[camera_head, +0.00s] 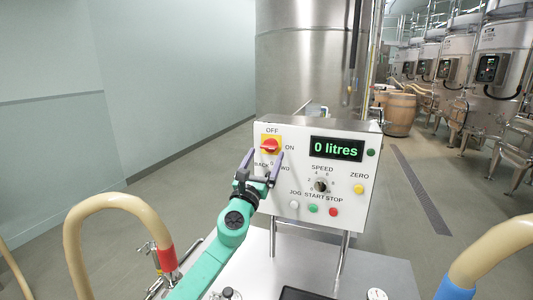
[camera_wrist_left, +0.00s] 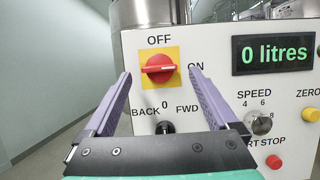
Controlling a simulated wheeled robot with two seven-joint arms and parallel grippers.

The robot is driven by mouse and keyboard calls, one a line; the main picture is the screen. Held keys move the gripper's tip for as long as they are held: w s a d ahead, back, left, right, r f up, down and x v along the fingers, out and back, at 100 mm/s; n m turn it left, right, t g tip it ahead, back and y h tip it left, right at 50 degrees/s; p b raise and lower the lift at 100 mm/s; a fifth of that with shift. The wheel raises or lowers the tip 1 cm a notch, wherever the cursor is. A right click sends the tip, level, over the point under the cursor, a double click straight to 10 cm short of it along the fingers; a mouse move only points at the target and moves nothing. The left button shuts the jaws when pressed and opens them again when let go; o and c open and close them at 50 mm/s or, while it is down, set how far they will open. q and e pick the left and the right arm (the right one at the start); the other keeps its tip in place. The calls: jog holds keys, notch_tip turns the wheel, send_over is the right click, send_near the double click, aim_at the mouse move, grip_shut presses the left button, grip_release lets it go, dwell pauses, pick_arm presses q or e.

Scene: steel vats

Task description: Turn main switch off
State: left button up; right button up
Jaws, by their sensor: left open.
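The main switch (camera_head: 270,146) is a red rotary knob on a yellow plate, on the upper left of a white control panel. OFF is printed above it and ON to its right. In the left wrist view the knob (camera_wrist_left: 159,68) has its grip lying about level, with a pale mark at its right end towards ON. My left gripper (camera_head: 262,160) is open and empty in front of the panel, just below the knob. In the left wrist view its purple fingers (camera_wrist_left: 160,74) stand either side of the knob, apparently not touching it. My right gripper is not in view.
The panel (camera_head: 345,205) has a lit display (camera_head: 336,149) reading 0 litres, a speed dial (camera_head: 321,185) and several coloured buttons. A black selector (camera_wrist_left: 165,128) marked BACK, 0, FWD sits below the switch, partly behind my gripper. Tan hoses (camera_head: 110,202) arch at left and right.

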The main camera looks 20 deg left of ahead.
aim_at(269, 146)
pick_arm(q)
jog(key=shift+x, duration=1.1)
jog(key=c, duration=1.4)
jog(key=shift+o, duration=0.2)
